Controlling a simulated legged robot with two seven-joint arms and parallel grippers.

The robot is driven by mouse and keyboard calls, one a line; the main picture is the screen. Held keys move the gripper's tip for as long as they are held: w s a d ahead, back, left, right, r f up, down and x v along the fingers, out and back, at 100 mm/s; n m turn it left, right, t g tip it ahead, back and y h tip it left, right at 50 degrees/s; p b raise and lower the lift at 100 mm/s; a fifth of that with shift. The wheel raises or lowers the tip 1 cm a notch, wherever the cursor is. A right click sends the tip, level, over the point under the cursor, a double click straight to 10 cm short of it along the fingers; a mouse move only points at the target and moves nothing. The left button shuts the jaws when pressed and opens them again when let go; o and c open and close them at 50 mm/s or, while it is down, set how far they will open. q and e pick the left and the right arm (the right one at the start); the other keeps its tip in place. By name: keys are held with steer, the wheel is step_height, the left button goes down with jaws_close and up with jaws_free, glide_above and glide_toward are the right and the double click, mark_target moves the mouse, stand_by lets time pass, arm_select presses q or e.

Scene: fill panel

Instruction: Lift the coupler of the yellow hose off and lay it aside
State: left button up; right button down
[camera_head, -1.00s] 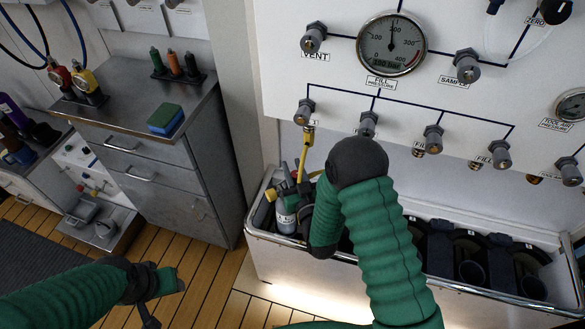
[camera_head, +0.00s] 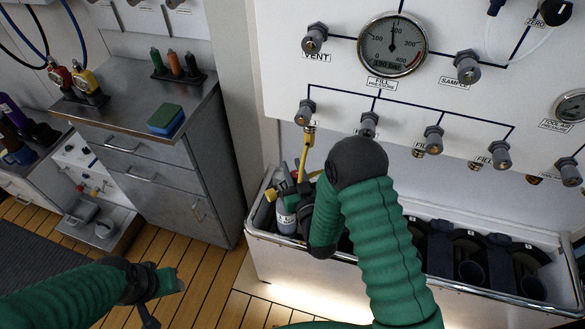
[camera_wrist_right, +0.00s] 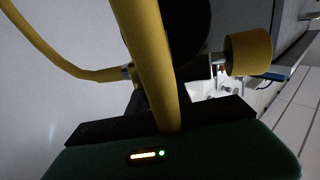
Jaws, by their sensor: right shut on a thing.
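The yellow hose (camera_head: 306,155) hangs from a fill outlet on the panel down to my right gripper. In the right wrist view the hose (camera_wrist_right: 152,60) runs close across the picture between the dark jaws. My right gripper (camera_head: 289,190) is shut on the hose's coupler, just above a grey cylinder (camera_head: 286,216) at the left end of the metal trough. A yellow knob (camera_wrist_right: 249,54) shows beside the jaws in the wrist view. The grip itself is partly hidden, and I cannot tell whether the coupler touches the cylinder. My left gripper (camera_head: 166,292) is low at left, away from these; its jaws are unclear.
The metal trough (camera_head: 395,268) runs along under the white panel and holds dark round openings to the right. The panel carries knobs and a pressure gauge (camera_head: 392,44). A steel cabinet (camera_head: 150,110) with a sponge (camera_head: 166,120) stands at left. The wooden floor between is clear.

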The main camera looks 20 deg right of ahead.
steer(key=shift+r+p, duration=1.7)
steer(key=shift+r, duration=0.75)
